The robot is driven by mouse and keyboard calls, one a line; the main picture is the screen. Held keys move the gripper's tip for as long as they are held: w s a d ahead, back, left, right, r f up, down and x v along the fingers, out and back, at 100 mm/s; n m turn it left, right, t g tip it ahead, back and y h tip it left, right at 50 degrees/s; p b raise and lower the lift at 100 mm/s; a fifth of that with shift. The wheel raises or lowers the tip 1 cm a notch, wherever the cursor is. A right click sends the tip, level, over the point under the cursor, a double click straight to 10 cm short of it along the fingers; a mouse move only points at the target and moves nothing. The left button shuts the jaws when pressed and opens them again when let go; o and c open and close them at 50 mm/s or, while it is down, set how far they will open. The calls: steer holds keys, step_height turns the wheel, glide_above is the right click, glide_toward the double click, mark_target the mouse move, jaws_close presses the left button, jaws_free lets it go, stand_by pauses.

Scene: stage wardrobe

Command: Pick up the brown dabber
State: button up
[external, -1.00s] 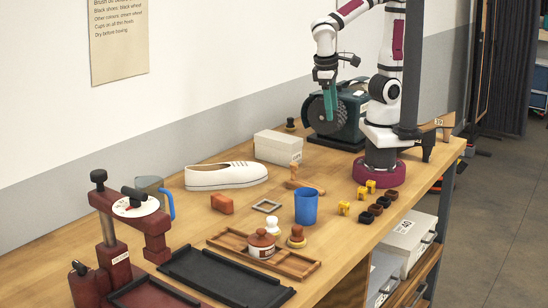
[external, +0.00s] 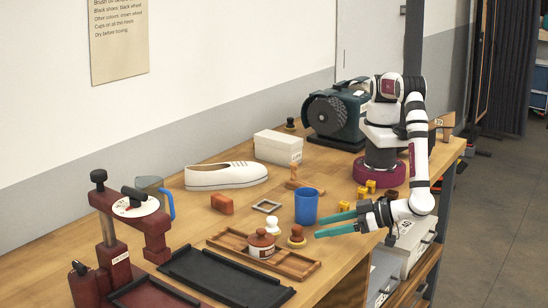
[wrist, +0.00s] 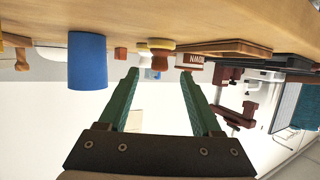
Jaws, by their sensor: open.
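The brown dabber (external: 297,237), with a rounded brown knob on a wider base, stands upright at the tray's right end, beside a white-knobbed dabber (external: 272,226). In the wrist view, where the scene is upside down, the brown dabber (wrist: 161,46) shows ahead, between the line of my fingers. My gripper (external: 320,226) is open and empty, turned sideways with its green fingers pointing left toward the dabber. It is to the right of the dabber, with a gap between them. The open fingers (wrist: 160,72) also show in the wrist view.
A blue cup (external: 306,207) stands just behind the fingers. A wooden tray (external: 294,265) with a lidded pot (external: 261,244) lies at the front left. Yellow pieces (external: 344,206) stand behind my wrist. The bench's front edge runs below my gripper.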

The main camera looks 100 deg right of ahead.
mark_target(303, 237)
steer(key=x, duration=0.6)
steer(key=shift+w+d+r, duration=0.1)
steer(key=shift+w+r, duration=0.05)
steer(key=shift+r, duration=0.1)
jaws_close()
